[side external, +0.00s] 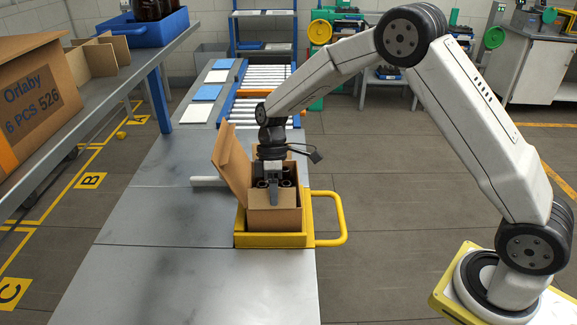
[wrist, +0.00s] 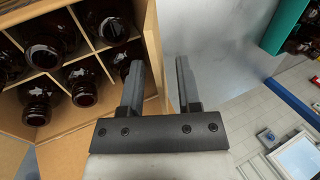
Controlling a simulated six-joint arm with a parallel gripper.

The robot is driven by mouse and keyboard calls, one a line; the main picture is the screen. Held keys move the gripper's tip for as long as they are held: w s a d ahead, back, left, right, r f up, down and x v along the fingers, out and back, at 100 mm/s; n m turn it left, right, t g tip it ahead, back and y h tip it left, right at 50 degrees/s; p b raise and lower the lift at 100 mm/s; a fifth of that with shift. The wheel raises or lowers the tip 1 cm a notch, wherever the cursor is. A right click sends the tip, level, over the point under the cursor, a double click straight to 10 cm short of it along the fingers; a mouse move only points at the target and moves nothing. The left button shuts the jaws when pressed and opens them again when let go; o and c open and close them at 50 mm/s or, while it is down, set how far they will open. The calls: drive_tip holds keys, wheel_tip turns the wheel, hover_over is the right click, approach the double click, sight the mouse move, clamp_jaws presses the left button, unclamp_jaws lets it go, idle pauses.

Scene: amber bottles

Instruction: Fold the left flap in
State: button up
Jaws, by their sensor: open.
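The brown cardboard box (side external: 274,219) sits in a yellow tray (side external: 270,240). Its left flap (side external: 232,166) stands up, leaning outward to the left. My gripper (side external: 273,192) points down over the box opening, to the right of this flap. In the wrist view, the open gripper (wrist: 158,66) has one finger over the inside of the box and the other beyond its edge. A cardboard wall edge (wrist: 152,48) shows between them; I cannot tell whether either finger touches it. Amber bottles (wrist: 46,50) stand in divided compartments.
The yellow tray has a handle (side external: 341,218) on its right. A white bar (side external: 208,181) lies left of the box on the grey bench (side external: 165,225). A raised shelf at left holds a printed carton (side external: 38,98) and a blue crate (side external: 150,29). The bench front is clear.

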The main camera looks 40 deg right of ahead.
drive_tip(key=shift+f, duration=0.15)
clamp_jaws()
idle(0.4)
drive_tip(key=g+y, duration=0.2)
drive_tip(key=w+g, duration=0.1)
drive_tip(key=shift+d+f+y, duration=0.4)
drive_tip(key=shift+w+d+f+g+y, duration=0.1)
drive_tip(key=shift+f+g+y, duration=0.05)
drive_tip(key=shift+g+y, duration=0.45)
drive_tip(key=shift+w+d+f+g+y, duration=0.1)
drive_tip(key=shift+f+g+y, duration=0.05)
drive_tip(key=shift+g+y, duration=0.4)
